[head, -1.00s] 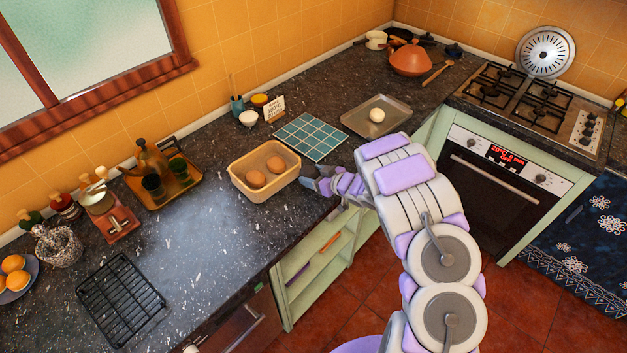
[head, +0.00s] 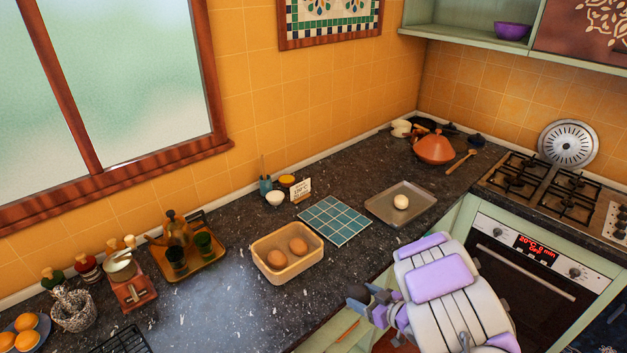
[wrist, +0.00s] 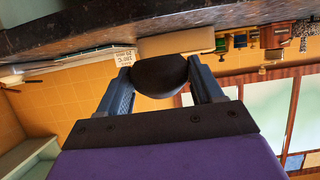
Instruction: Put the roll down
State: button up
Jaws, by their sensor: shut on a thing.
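My gripper (wrist: 160,76) is shut on a dark, rounded roll (wrist: 160,74), seen in shadow between the two fingers in the wrist view. In the head view my gripper (head: 362,300) is at the counter's front edge, right of and nearer than the tan box (head: 268,273). The held roll cannot be made out clearly there. Two brown rolls (head: 298,246) lie in the box. A pale, round roll (head: 401,202) sits on the grey metal tray (head: 385,212), beyond my arm.
A blue tiled board (head: 334,220) lies between box and tray. A small sign (head: 300,191) and bowls stand behind it. An amber tray (head: 187,268) with a pot and cups is at the left. The stove (head: 548,185) is at the right.

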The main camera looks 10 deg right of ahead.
jog(key=w+a+r+m+t+h+b, duration=0.1)
jog(key=w+a+r+m+h, duration=0.2)
jog(key=w+r+h, duration=0.1)
jog(key=w+a+r+m+t+h+b, duration=0.1)
jog(key=w+a+r+m+h+b, duration=0.1)
jog(key=w+r, duration=0.4)
notch_tip(320, 180, up, 3)
jog(key=shift+a+r+m+t+h, duration=0.25)
jog(key=shift+a+m+h, duration=0.4)
jog(key=shift+m+h, duration=0.35)
jog(key=shift+w+f, duration=0.1)
